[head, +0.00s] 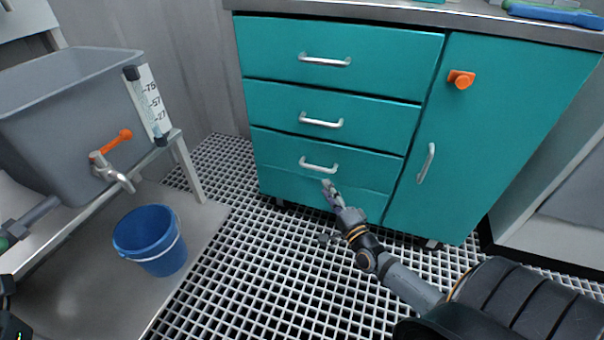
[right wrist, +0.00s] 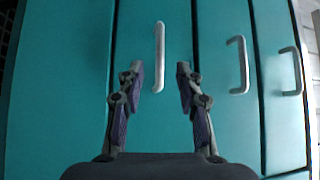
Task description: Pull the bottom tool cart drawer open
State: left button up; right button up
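The teal tool cart (head: 345,100) has three drawers stacked on its left side. The bottom drawer (head: 280,150) looks shut and has a pale bar handle (head: 319,167). My right gripper (head: 328,185) is just below and in front of that handle in the head view. In the right wrist view the gripper (right wrist: 160,80) is open, and the bottom handle (right wrist: 159,55) lies ahead between its two fingertips, with nothing gripped. Whether a finger touches the handle cannot be told. My left gripper is not clearly seen; only dark parts show at the lower left edge.
The middle handle (head: 321,122) and top handle (head: 324,60) sit above. A cart door (head: 490,140) with an orange knob (head: 461,79) is to the right. A blue bucket (head: 150,240) stands on a metal shelf under a grey tank (head: 70,120). The grated floor before the drawers is clear.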

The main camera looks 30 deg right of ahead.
aim_at(313, 167)
jog(key=w+b, duration=0.1)
jog(key=w, duration=0.2)
jog(key=w+b, duration=0.1)
jog(key=w, duration=0.2)
jog(key=w+r+b, duration=0.1)
jog(key=w, duration=0.2)
jog(key=shift+w+d+r, duration=0.1)
jog(key=shift+w+d, duration=0.15)
jog(key=shift+d, duration=0.15)
jog(key=shift+w+r, duration=0.1)
jog(key=shift+w, duration=0.25)
grip_shut()
